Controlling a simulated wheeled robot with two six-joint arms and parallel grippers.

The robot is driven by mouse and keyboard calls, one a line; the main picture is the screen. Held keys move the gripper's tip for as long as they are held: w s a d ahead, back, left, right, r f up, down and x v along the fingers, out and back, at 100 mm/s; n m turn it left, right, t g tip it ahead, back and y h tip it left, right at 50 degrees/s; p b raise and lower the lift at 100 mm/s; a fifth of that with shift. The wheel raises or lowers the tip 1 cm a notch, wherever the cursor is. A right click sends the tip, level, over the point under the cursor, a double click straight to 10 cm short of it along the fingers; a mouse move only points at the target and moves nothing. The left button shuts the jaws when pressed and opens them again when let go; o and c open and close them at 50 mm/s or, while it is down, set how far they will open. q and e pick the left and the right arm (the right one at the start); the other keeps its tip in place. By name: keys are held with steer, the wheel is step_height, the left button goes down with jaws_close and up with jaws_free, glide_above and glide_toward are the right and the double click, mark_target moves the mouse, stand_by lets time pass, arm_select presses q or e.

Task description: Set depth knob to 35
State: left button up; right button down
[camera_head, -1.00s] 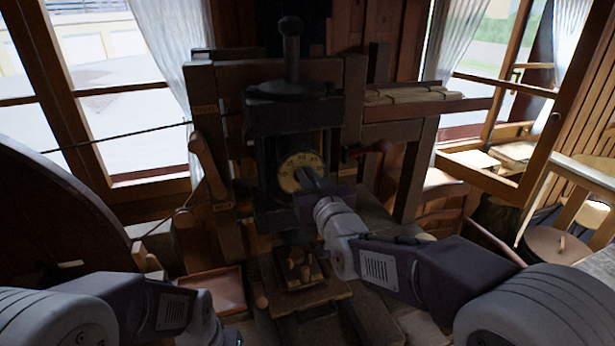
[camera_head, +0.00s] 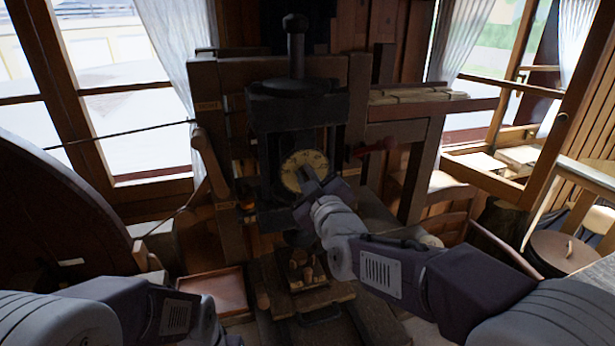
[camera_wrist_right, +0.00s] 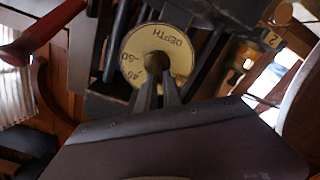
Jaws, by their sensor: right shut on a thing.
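The depth knob's round pale yellow dial (camera_head: 303,168) sits in the dark upright frame of the machine. In the right wrist view the dial (camera_wrist_right: 158,40) reads DEPTH, upside down, with numbers that look like 45 and 50 near its lower edge. My right gripper (camera_head: 310,185) reaches it from the lower right. In the right wrist view its two fingers (camera_wrist_right: 158,92) are close together, shut on the knob at the dial's centre. The grip itself is partly hidden. My left forearm is at the lower left; its gripper fingers do not show.
A red-handled lever (camera_head: 372,148) sticks out right of the dial. A wooden lever (camera_head: 209,160) stands to the left. Below are a small box of turned pieces (camera_head: 312,283) and a shallow reddish tray (camera_head: 217,290). A large dark wheel (camera_head: 60,215) fills the left.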

steer(key=shift+f+n, duration=0.15)
steer(key=shift+n, duration=0.25)
steer(key=c, duration=1.5)
jaws_free()
steer(key=shift+s, duration=0.1)
steer(key=shift+s, duration=0.25)
steer(key=b+v, duration=0.2)
steer(key=v, duration=0.6)
steer(key=shift+s+d, duration=0.15)
steer(key=shift+s, duration=0.2)
steer(key=shift+w, duration=0.1)
